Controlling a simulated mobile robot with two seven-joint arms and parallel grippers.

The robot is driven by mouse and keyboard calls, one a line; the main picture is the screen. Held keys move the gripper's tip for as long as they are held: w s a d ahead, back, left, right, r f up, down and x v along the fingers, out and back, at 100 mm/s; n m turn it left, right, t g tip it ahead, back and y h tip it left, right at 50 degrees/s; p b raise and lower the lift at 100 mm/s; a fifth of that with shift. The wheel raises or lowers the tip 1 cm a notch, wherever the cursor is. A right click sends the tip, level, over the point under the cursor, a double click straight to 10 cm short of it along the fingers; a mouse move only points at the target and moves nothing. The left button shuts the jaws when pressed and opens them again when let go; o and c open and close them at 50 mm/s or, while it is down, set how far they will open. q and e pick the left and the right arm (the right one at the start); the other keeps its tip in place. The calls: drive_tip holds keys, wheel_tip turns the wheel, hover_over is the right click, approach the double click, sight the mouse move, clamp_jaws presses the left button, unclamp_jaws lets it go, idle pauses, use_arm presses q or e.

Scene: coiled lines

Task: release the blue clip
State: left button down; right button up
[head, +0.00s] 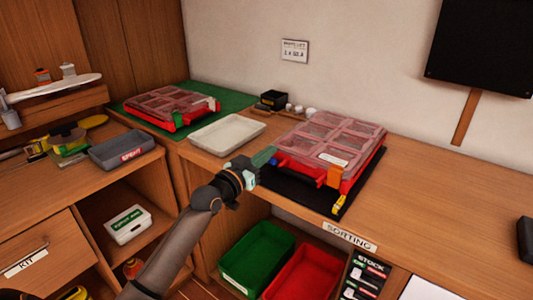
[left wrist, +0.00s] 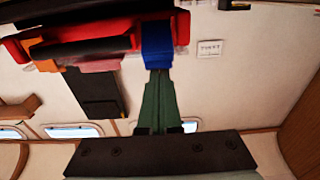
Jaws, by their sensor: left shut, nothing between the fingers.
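The blue clip (head: 273,162) is at the left front corner of the near red case (head: 343,184), which has a clear lid with compartments. The lid lies closed on the case. My left gripper (head: 264,156) is at that corner, its green fingers shut with nothing between them. In the left wrist view the blue clip (left wrist: 158,40) stands right at the fingertips (left wrist: 158,75); whether they touch it, I cannot tell. An orange clip (head: 334,177) sits at the case's right front. I cannot tell whether the blue clip is latched. My right gripper is not in view.
The case rests on a black mat (head: 312,192) on the sorting bench. A white tray (head: 228,134) and a second red case (head: 172,106) on a green mat (head: 236,100) stand to the left. Green (head: 258,258) and red (head: 302,273) bins sit below.

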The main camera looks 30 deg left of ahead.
use_arm(q)
drive_tip(key=r+p, duration=0.1)
drive_tip(key=w+r+p, duration=0.1)
drive_tip(key=r, duration=0.1)
drive_tip(key=shift+w+r, duration=0.1)
drive_tip(key=s+f, duration=0.2)
drive_tip(key=s, duration=0.7)
drive_tip(key=shift+s+a, duration=0.3)
drive_tip(key=shift+a, duration=0.05)
use_arm(e)
drive_tip(key=shift+s+d+r+h, duration=0.15)
drive_tip(key=shift+d+r+h, duration=0.15)
drive_tip(key=shift+d+r, duration=0.3)
drive_tip(key=shift+s+f, duration=0.1)
drive_tip(key=shift+f, duration=0.1)
